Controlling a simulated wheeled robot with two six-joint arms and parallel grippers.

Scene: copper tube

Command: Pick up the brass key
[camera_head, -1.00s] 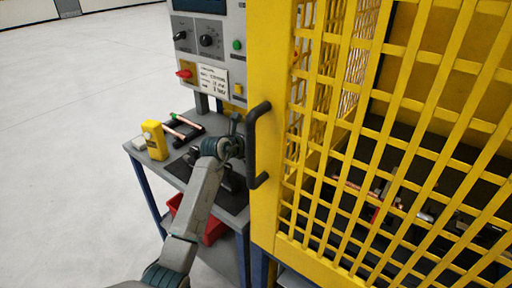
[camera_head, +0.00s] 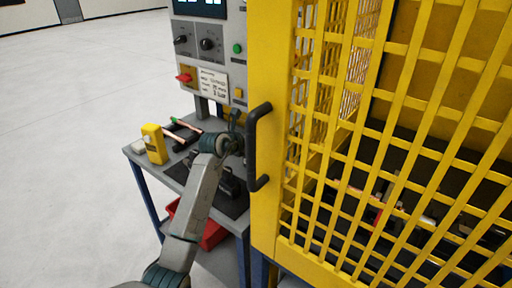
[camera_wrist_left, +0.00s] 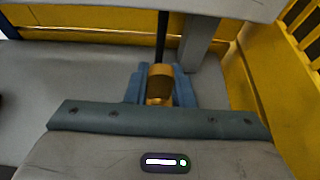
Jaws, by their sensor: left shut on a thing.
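In the left wrist view my left gripper (camera_wrist_left: 160,88) has its blue fingers closed around a brass-coloured piece, the brass key (camera_wrist_left: 160,82). The fingers hide much of it, so its full shape does not show. In the head view my left gripper (camera_head: 235,120) is above the back right of the grey workbench, close to the black door handle. The key is too small to make out there. My right gripper is not in view.
The yellow mesh cage (camera_head: 390,130) with its black handle (camera_head: 252,148) stands close on the right. A control panel (camera_head: 210,55) rises behind the bench (camera_head: 228,222). A yellow device (camera_head: 154,144) and a copper tube (camera_head: 186,124) are on the bench's left. A red bin (camera_head: 213,234) sits below.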

